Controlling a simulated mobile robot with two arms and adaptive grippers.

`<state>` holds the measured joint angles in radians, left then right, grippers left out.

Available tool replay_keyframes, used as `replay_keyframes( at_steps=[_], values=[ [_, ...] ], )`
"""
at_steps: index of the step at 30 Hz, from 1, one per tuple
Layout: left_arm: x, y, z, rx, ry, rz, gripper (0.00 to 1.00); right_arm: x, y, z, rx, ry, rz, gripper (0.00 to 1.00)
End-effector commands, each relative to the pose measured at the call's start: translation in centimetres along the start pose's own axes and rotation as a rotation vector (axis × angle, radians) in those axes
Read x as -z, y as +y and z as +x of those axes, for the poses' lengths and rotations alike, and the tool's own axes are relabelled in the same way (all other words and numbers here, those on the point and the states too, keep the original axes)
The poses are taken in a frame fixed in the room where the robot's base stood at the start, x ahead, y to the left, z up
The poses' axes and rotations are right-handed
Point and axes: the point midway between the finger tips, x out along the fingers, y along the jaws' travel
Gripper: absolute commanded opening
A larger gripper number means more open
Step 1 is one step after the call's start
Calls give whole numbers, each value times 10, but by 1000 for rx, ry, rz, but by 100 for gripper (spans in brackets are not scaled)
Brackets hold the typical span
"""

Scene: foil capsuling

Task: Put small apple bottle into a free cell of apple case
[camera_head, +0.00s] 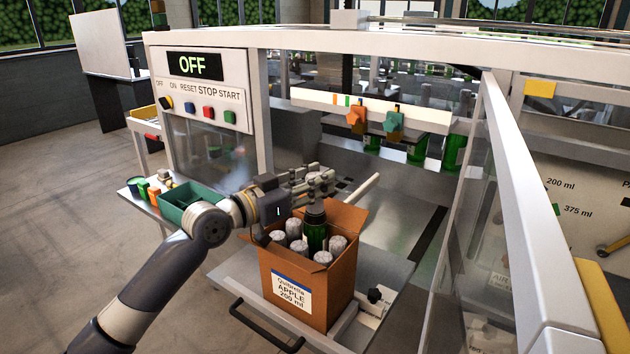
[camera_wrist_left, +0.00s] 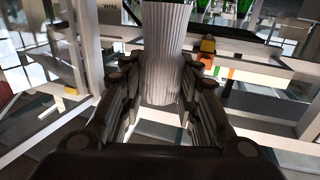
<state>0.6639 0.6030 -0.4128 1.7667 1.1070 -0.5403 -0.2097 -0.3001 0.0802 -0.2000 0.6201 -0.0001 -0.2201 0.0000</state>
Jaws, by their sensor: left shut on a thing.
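The small apple bottle (camera_head: 316,236) is green and upright, and its top is at the fingers of my left gripper (camera_head: 318,183). In the left wrist view its silver foil neck (camera_wrist_left: 166,60) stands between the two fingers of my gripper (camera_wrist_left: 160,100), which is shut on it. The apple case (camera_head: 298,297) is an open brown carton labelled "APPLE 200 ml". Several silver-capped bottles stand in it. The held bottle is over the case opening, its lower part hidden among those caps; I cannot tell how deep it reaches. My right gripper is not in view.
The case stands on a metal shelf (camera_head: 237,278) with a dark handle (camera_head: 262,330). A green bin (camera_head: 190,200) is at the left. The control panel (camera_head: 197,90) reads OFF. A glass-sided frame (camera_head: 520,200) bounds the right side.

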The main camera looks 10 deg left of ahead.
Motion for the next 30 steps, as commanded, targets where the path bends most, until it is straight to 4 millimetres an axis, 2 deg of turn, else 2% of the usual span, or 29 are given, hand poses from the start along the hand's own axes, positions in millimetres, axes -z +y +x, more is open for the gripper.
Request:
replay_keyframes(
  at_steps=[2, 3, 5, 15, 19, 23, 30],
  values=[
    [-2, 0, 0, 0, 1, 1, 0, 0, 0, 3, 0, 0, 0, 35],
    [-1, 0, 0, 0, 1, 1, 38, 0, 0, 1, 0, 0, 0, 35],
    [-2, 0, 0, 0, 0, 0, 52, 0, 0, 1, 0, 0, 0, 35],
    [-6, 0, 0, -1, -9, -2, 53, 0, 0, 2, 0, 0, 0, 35],
    [-7, 0, -9, -1, -10, -2, 53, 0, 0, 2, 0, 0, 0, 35],
    [-7, -1, -31, 2, -12, 3, 53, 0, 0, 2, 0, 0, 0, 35],
    [-5, -1, -81, 2, -9, 3, 53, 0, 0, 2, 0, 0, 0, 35]
  ],
)
